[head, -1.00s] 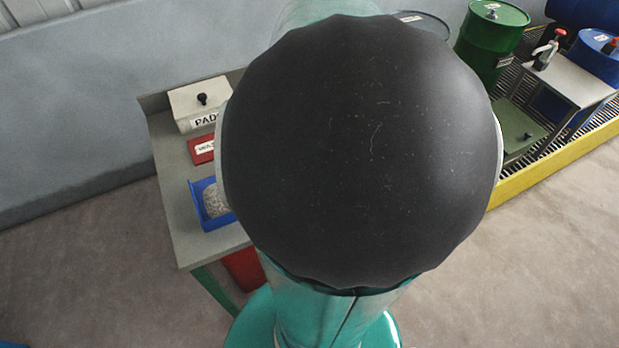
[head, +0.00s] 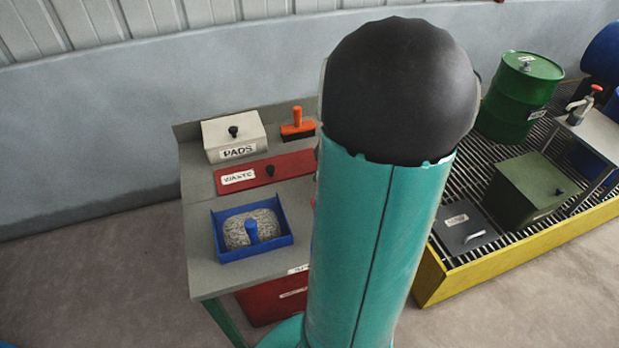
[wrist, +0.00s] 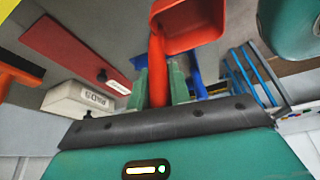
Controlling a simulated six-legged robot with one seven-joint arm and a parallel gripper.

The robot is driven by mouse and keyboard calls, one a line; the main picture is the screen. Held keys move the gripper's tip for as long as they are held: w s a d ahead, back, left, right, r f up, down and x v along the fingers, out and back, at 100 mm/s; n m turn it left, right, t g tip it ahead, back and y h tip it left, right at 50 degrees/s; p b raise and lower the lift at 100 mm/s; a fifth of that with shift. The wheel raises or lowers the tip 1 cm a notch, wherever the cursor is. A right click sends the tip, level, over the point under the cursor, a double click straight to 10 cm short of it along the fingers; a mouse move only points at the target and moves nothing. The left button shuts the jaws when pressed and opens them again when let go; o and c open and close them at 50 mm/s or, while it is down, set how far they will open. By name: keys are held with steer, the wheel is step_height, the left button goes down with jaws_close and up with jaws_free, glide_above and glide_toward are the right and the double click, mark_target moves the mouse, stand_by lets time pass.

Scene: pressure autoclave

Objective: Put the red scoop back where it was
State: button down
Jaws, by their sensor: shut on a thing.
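The red scoop (wrist: 187,27) shows in the wrist view, its handle running down between the two green fingers of my gripper (wrist: 160,88). My gripper is shut on that handle, and the scoop's bowl is above the fingertips in the picture. In the head view my own arm hides the gripper and the scoop. The place where the scoop was cannot be made out.
A yellow-edged grating (head: 470,279) with drums stands at right.

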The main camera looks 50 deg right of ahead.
step_height(320, 180, down, 6)
steer(key=w+d, duration=0.1)
steer(key=d, duration=0.1)
steer(key=shift+w, duration=0.35)
steer(key=shift+f, duration=0.25)
steer(key=c, duration=1.3)
jaws_free()
steer(key=v, duration=1.2)
steer(key=shift+r, duration=0.15)
